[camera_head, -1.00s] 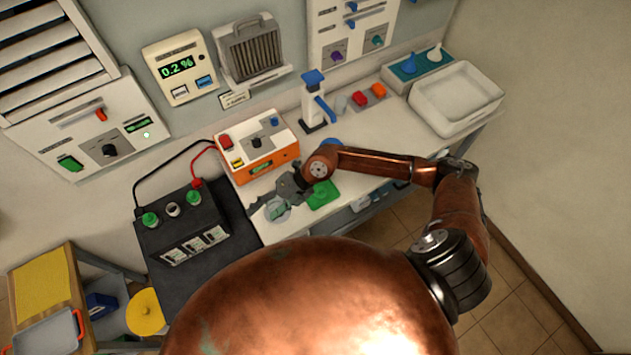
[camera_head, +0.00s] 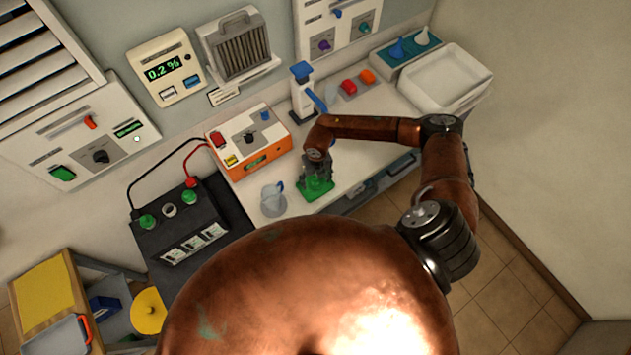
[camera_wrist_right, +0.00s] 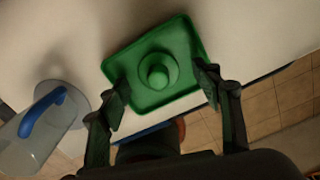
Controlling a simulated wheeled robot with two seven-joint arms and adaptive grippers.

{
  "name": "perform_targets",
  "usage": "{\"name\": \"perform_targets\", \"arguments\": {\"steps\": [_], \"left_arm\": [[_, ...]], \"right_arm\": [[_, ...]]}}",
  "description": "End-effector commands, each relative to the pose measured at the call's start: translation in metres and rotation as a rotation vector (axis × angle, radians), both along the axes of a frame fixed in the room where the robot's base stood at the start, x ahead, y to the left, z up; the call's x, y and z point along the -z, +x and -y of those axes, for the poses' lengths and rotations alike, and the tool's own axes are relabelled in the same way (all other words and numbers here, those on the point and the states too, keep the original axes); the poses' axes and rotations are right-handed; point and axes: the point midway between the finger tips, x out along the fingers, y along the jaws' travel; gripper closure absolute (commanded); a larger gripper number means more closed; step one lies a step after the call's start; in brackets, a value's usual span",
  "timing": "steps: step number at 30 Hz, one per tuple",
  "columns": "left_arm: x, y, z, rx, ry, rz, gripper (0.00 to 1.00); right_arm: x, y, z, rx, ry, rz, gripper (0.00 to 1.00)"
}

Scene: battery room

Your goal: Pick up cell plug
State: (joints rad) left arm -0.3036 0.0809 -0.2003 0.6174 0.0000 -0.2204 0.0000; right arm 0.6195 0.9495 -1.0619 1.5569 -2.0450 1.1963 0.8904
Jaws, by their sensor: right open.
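The cell plug (camera_wrist_right: 157,77) is a round green cap with a raised knob. It sits on a square green tray (camera_wrist_right: 182,35), which lies on the white bench and also shows in the head view (camera_head: 316,193). My right gripper (camera_wrist_right: 166,92) is open, with one finger on each side of the tray's near part and the plug ahead between them. In the head view my right gripper (camera_head: 317,178) points down over the tray and hides the plug. My left gripper is not in view.
A clear jug (camera_wrist_right: 45,125) with a blue handle stands left of the tray, close to my right gripper. The orange-and-white charger (camera_head: 250,145) and black battery (camera_head: 185,230) are further left. The bench's front edge runs close beside the tray.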

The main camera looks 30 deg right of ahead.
Motion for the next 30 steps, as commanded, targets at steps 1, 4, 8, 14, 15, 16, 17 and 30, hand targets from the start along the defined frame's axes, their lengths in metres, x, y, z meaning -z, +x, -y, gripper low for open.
{"name": "perform_targets", "arguments": {"steps": [1,4,8,14,15,16,17,30], "left_arm": [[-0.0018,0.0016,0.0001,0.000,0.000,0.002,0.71],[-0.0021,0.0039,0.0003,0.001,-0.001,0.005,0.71],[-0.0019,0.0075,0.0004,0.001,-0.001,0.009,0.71],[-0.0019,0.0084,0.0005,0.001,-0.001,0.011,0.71],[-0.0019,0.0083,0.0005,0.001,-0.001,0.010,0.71],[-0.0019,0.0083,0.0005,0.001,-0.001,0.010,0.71],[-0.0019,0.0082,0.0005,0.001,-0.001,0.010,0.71],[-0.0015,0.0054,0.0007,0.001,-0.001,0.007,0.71]], "right_arm": [[0.0044,-0.0004,-0.0004,0.001,0.000,-0.001,0.41],[0.0084,-0.0003,-0.0005,0.000,0.001,-0.001,0.41],[0.0090,-0.0003,-0.0005,-0.001,0.001,0.000,0.41],[0.0087,-0.0003,-0.0005,-0.001,0.001,-0.001,0.51],[0.0087,-0.0003,-0.0005,0.000,0.001,0.000,0.54],[0.0086,-0.0003,-0.0006,-0.001,0.001,0.000,0.56],[0.0086,-0.0003,-0.0005,-0.001,0.001,0.000,0.58],[0.0083,-0.0001,-0.0006,-0.001,0.001,0.000,0.76]]}}
